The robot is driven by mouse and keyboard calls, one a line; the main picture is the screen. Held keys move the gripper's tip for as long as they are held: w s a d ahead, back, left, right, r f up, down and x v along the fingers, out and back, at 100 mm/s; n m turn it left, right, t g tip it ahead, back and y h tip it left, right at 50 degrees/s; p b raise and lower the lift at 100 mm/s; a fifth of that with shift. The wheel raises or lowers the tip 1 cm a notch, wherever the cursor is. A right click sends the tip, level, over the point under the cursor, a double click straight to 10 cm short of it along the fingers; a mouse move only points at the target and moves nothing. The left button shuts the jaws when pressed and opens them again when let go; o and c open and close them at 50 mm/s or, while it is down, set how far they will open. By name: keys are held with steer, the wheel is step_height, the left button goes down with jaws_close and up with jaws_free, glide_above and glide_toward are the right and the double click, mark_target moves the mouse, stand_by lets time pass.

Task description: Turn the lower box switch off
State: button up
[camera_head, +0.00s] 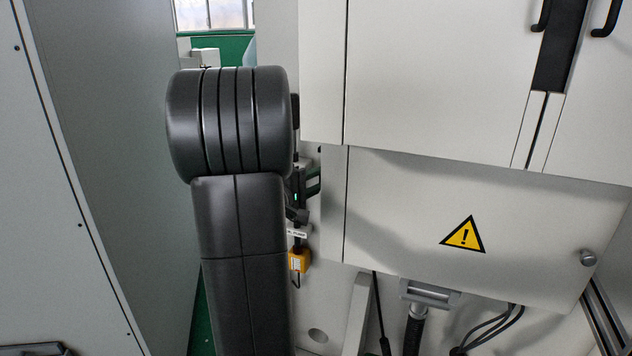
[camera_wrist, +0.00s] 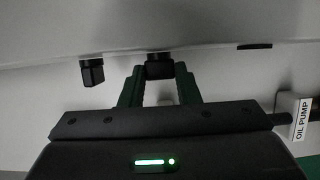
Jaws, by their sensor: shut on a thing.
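In the wrist view, my gripper (camera_wrist: 160,84) has its two dark fingers closed around a black switch knob (camera_wrist: 159,66), one on each side. The knob sticks out from a pale grey panel (camera_wrist: 200,30). The frames do not show clearly which way the knob is turned. A second black knob (camera_wrist: 92,72) stands on the same panel to the left, apart from the fingers. In the head view, my dark arm covers most of the area, and only part of my gripper (camera_head: 313,182) shows at its right edge. The switch is hidden there.
An "OIL PUMP" label (camera_wrist: 302,118) sits right of my gripper. In the head view, a yellow padlock-like piece (camera_head: 298,261) hangs below it. A large cabinet with a warning sign (camera_head: 463,234) stands right, and a grey panel (camera_head: 110,150) stands left. Cables (camera_head: 490,328) hang below the cabinet.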

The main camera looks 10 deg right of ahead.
steer(key=o, duration=1)
steer(key=shift+a, duration=0.1)
steer(key=v, duration=1.3)
steer(key=shift+s+a, duration=0.25)
steer(key=shift+s, duration=0.1)
steer(key=shift+d, duration=0.1)
steer(key=x, duration=1.3)
steer(key=shift+w+d, duration=0.25)
steer(key=shift+w, duration=0.1)
